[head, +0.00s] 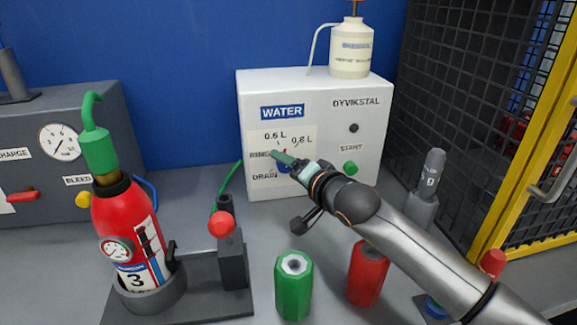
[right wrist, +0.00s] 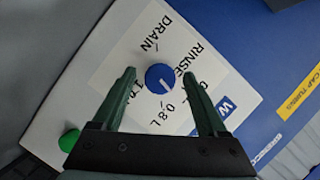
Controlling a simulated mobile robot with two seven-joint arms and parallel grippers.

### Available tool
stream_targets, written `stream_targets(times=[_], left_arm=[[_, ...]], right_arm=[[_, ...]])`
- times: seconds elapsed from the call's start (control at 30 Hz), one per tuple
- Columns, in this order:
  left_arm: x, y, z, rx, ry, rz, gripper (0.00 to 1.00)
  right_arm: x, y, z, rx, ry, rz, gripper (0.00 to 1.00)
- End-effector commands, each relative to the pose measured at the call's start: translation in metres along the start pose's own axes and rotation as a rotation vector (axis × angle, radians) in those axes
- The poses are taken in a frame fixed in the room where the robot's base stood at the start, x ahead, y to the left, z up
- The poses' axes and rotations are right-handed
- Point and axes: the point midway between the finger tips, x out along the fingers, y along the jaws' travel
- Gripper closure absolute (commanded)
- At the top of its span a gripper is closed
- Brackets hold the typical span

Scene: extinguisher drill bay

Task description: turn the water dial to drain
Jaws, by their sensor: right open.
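The water dial (right wrist: 154,77) is a round blue knob with a white mark, on a white label panel of the water unit (head: 257,90). Around it in the right wrist view are the words DRAIN, RINSE and volume marks. The white mark points away from DRAIN, toward the litre marks; exactly which one I cannot tell. In the head view the dial (head: 284,168) is mostly hidden behind my right gripper (head: 277,156). In the right wrist view my right gripper (right wrist: 159,72) is open, its green fingers on either side of the dial; contact cannot be told. My left gripper is not in view.
A green start button (head: 350,168) sits right of the dial. A red extinguisher (head: 125,225) in a stand is at left. A green cylinder (head: 294,285) and a red one (head: 367,270) stand below my right arm. A yellow-framed mesh cage (head: 518,130) is at right.

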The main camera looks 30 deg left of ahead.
Motion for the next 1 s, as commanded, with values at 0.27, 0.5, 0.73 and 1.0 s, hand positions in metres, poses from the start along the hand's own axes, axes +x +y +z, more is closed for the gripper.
stream_targets(times=[0.27, 0.5, 0.73, 1.0], left_arm=[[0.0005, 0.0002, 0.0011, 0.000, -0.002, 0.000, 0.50], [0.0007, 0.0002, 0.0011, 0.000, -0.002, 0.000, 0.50], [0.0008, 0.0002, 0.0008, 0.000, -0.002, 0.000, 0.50], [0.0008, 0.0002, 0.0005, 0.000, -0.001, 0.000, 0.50]], right_arm=[[0.0029, -0.0001, -0.0003, 0.000, 0.001, 0.000, 0.24], [0.0028, 0.0000, -0.0003, 0.001, 0.001, 0.000, 0.39], [0.0027, 0.0001, -0.0003, 0.001, 0.001, 0.000, 0.65], [0.0027, 0.0001, -0.0003, 0.001, 0.001, 0.000, 0.95]])
